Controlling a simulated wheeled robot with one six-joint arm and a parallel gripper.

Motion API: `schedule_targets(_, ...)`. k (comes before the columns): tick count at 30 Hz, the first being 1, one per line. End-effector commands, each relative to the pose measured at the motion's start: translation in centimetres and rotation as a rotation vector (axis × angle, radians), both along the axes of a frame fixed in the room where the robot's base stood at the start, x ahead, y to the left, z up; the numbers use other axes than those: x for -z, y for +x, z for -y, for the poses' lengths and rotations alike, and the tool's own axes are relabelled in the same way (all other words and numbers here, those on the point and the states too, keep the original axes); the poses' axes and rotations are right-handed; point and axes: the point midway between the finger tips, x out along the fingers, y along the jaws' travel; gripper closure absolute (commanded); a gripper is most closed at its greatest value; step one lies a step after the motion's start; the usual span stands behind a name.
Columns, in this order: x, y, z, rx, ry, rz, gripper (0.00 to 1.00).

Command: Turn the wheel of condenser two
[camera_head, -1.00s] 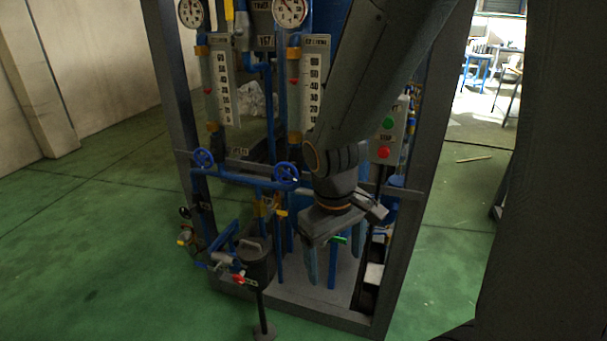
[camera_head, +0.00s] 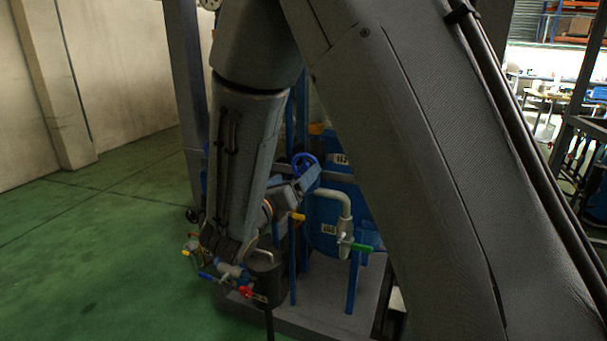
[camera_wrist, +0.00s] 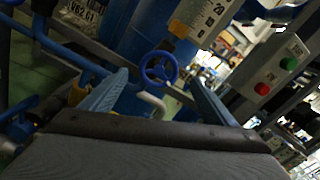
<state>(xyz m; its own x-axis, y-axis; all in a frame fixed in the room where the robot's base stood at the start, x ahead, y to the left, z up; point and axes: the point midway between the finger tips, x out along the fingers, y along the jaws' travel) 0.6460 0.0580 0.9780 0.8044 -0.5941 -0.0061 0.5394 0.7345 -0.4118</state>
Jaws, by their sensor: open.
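A blue handwheel (camera_wrist: 159,68) with spokes shows in the wrist view, ahead of my gripper (camera_wrist: 158,78) and between its two light-blue fingers. The fingers are apart and nothing is held. Whether the fingertips reach the wheel's rim cannot be told. In the head view the wheel (camera_head: 304,161) shows just past my gripper (camera_head: 303,179), which is partly hidden by my own arm. No label naming the wheel's condenser is readable.
Blue pipes (camera_wrist: 62,62) run left of the wheel. A box with green and red buttons (camera_wrist: 275,72) is at the right. In the head view, a pipe with a green-handled valve (camera_head: 347,240) and a red-handled valve (camera_head: 246,291) sit lower. Green floor (camera_head: 90,260) lies open at left.

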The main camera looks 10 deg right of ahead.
Motion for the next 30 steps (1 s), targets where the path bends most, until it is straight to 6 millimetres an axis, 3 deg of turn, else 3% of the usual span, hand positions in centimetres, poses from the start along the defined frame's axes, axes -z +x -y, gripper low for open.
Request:
schedule_targets(16, -0.1, 5.7, 3.9, -0.006, -0.007, 0.003, 0.20)
schedule_targets(28, -0.1, 6.3, 4.3, -0.008, -0.006, 0.003, 0.20)
schedule_targets(30, -0.1, 6.3, 4.3, -0.008, -0.006, 0.003, 0.31)
